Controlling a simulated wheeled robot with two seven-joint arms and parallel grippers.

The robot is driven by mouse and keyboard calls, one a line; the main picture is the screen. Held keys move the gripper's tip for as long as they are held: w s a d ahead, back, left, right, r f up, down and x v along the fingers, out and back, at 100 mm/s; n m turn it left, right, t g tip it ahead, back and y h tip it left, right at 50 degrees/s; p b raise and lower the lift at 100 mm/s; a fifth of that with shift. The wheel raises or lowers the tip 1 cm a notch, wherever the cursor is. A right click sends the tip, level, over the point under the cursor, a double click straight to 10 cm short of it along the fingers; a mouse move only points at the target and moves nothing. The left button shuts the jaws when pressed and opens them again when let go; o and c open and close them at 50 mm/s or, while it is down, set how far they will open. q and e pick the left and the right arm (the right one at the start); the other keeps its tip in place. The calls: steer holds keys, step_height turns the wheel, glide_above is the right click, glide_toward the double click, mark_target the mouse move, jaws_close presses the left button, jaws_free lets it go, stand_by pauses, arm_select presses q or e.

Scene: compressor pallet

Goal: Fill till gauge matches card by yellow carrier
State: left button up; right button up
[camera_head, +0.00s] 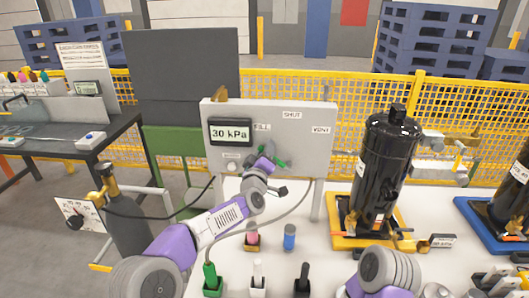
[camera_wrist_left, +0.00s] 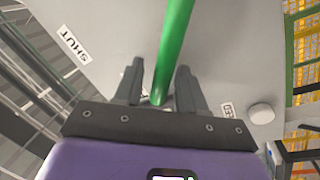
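The grey panel (camera_head: 315,155) carries a gauge (camera_head: 230,132) that reads 30 kPa and labels FILL, SHUT and VENT. A green valve lever (camera_head: 280,163) is on the panel's front. My left gripper (camera_head: 272,166) is at the lever; in the left wrist view the green lever (camera_wrist_left: 175,45) runs between the two fingers (camera_wrist_left: 160,88), with narrow gaps beside it. The yellow carrier (camera_head: 345,241) holds a black compressor (camera_head: 385,165) upright. My right gripper does not show.
Several hose plugs in holders, among them a green one (camera_head: 211,278) and a black one (camera_head: 303,279), stand along the near table edge. A blue carrier (camera_head: 480,225) is at the right. A dark gas cylinder (camera_head: 128,230) stands left of the table. Yellow fencing (camera_head: 340,115) runs behind.

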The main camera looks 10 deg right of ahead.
arm_select(q)
steer(key=v, duration=0.7)
steer(key=shift+s, duration=0.3)
steer(key=shift+a, duration=0.15)
